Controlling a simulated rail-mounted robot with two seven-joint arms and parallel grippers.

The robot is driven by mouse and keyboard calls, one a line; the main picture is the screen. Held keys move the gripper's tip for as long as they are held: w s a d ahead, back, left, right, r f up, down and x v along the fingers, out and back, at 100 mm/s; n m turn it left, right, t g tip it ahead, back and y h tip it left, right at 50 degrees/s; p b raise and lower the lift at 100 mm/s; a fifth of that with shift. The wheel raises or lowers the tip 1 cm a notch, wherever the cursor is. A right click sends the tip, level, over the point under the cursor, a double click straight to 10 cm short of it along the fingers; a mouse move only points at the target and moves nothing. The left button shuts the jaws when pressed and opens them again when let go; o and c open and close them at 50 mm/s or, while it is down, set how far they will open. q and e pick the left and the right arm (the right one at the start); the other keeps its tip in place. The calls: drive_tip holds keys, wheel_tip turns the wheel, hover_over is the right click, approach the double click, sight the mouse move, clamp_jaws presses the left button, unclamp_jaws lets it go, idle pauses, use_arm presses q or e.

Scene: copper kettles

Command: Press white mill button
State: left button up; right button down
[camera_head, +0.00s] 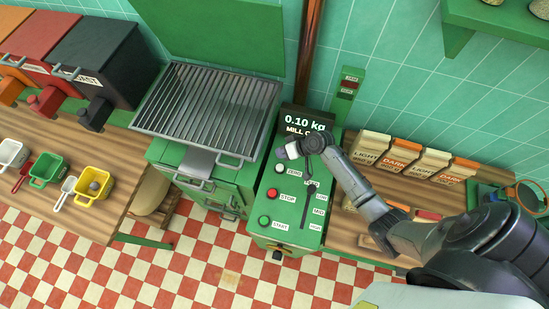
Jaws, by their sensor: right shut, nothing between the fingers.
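The green mill panel (287,228) stands in the middle of the head view. Its white button (280,169) is at the upper left of the panel, beside a label that reads ZERO. A red button (271,193) labelled STOP and a green button (264,221) labelled START are below it. My right gripper (282,153) is shut and empty, just above the white button in the picture. Whether it touches the button or how high it hovers cannot be told. My left gripper is not in view.
A dark display (300,119) reads 0.10 kg, partly covered by my right gripper. A slatted metal grill (205,112) stands left of the panel. Several coffee bags (400,157) stand on the wooden counter at right. Coloured scoops (47,169) lie on the left counter.

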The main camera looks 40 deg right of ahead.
idle(0.5)
drive_tip(key=b, duration=0.7)
hover_over(281, 166)
wheel_tip(281, 166, down, 7)
drive_tip(key=shift+w+f, duration=0.1)
drive_tip(key=shift+f+b, duration=0.55)
drive_tip(key=shift+f, duration=0.2)
idle(0.5)
